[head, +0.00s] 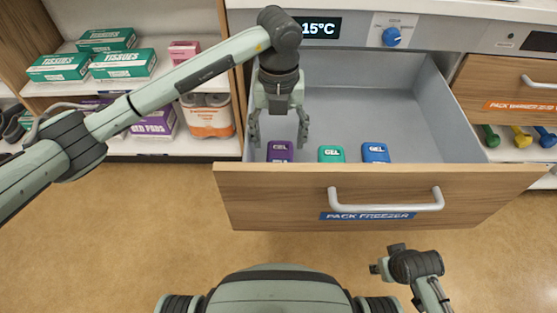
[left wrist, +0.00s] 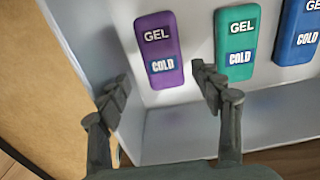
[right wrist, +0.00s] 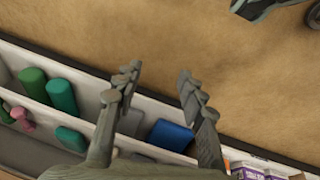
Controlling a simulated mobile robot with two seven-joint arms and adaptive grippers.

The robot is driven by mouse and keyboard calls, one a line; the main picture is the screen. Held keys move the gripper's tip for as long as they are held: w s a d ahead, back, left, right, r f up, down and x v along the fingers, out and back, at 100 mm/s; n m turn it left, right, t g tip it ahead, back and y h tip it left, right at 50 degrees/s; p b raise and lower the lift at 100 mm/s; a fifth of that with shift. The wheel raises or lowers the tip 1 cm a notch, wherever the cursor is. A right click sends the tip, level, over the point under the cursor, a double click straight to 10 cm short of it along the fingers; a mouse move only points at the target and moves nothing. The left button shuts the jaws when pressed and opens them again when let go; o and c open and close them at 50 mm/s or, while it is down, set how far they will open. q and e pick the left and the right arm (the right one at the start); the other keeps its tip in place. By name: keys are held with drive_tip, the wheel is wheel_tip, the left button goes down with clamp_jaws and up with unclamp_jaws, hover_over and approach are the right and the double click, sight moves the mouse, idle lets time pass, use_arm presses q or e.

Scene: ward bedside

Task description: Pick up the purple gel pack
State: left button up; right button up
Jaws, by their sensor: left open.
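The purple gel pack (head: 280,151) lies in the open pack freezer drawer (head: 345,110), leftmost of three packs. In the left wrist view the purple pack (left wrist: 160,72) reads GEL and COLD and is fully in sight. My left gripper (head: 278,136) is open and empty, pointing down inside the drawer's left part. Its fingers stand over and either side of the purple pack's near end, apart from it as far as I can see. My right gripper (right wrist: 158,80) is open and empty in its own wrist view, away from the drawer.
A green gel pack (head: 331,154) and a blue gel pack (head: 375,152) lie to the right of the purple one. The drawer's left wall (left wrist: 85,60) is close to my left gripper. Shelves at left hold tissue boxes (head: 124,63).

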sight(280, 159)
use_arm(q)
drive_tip(key=shift+f, duration=1.45)
wheel_tip(280, 159, down, 5)
drive_tip(key=shift+w+d+r+p, duration=0.1)
drive_tip(key=shift+d+r+p, duration=0.1)
drive_tip(key=shift+p, duration=0.1)
use_arm(e)
drive_tip(key=shift+s+a+f, duration=0.1)
drive_tip(key=shift+s+f, duration=0.15)
drive_tip(key=shift+f, duration=0.6)
use_arm(q)
drive_tip(key=shift+c, duration=0.4)
drive_tip(key=shift+a, duration=0.1)
drive_tip(key=c, duration=1)
use_arm(e)
drive_tip(key=shift+w+r, duration=0.2)
drive_tip(key=shift+w, duration=0.15)
use_arm(q)
drive_tip(key=shift+r, duration=0.2)
